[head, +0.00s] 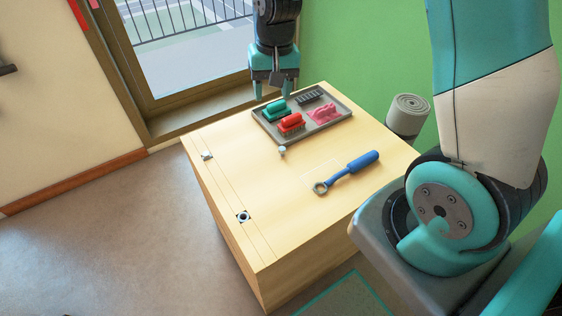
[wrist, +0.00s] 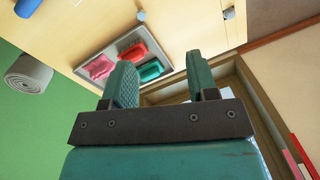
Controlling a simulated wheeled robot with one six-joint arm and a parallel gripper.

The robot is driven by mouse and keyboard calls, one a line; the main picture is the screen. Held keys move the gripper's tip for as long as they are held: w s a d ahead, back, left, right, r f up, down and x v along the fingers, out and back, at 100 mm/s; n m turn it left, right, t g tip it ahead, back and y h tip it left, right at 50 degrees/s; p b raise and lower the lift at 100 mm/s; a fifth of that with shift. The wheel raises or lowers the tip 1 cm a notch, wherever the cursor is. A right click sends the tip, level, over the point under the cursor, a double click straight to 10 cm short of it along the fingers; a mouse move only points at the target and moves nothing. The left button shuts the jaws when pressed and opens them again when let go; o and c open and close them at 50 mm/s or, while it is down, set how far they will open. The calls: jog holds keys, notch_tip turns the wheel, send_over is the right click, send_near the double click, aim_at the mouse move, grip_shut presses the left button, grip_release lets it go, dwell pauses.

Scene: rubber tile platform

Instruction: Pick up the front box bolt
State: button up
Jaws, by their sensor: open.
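A wooden box (head: 222,173) has a strip along its left edge in the head view. On that strip, a dark-ringed round fitting (head: 243,217) sits at the near end and a small pale bolt (head: 207,155) at the far end. Another small grey bolt (head: 282,150) stands on the top near the tray. Which one is the front box bolt I cannot tell for sure. Two small bolt-like pieces show in the wrist view, one mid-top (wrist: 141,15), one on the right (wrist: 229,13). My gripper (head: 274,91) is open and empty beyond the tray, away from the bolts; its fingers (wrist: 163,78) are spread.
A grey tray (head: 262,124) holds green, red and pink brushes and a dark block. A blue-handled ring wrench (head: 347,172) lies on the right of the top. A grey roll (head: 407,116) stands beyond the right edge.

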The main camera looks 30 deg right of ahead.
jog(key=m+b, duration=0.1)
jog(key=m, duration=0.1)
send_over(282, 150)
notch_tip(282, 150, down, 7)
jog(key=shift+h, duration=0.4)
jog(key=f, duration=0.7)
jog(key=f+b, duration=0.1)
jog(key=f, duration=0.3)
jog(key=shift+w+d+f, duration=0.1)
jog(key=shift+w+d, duration=0.1)
jog(key=shift+d, duration=0.1)
jog(key=f, duration=0.5)
jog(key=shift+s+a+f+b, duration=0.2)
jog(key=shift+f+b, duration=0.15)
jog(key=shift+f, duration=0.05)
grip_shut()
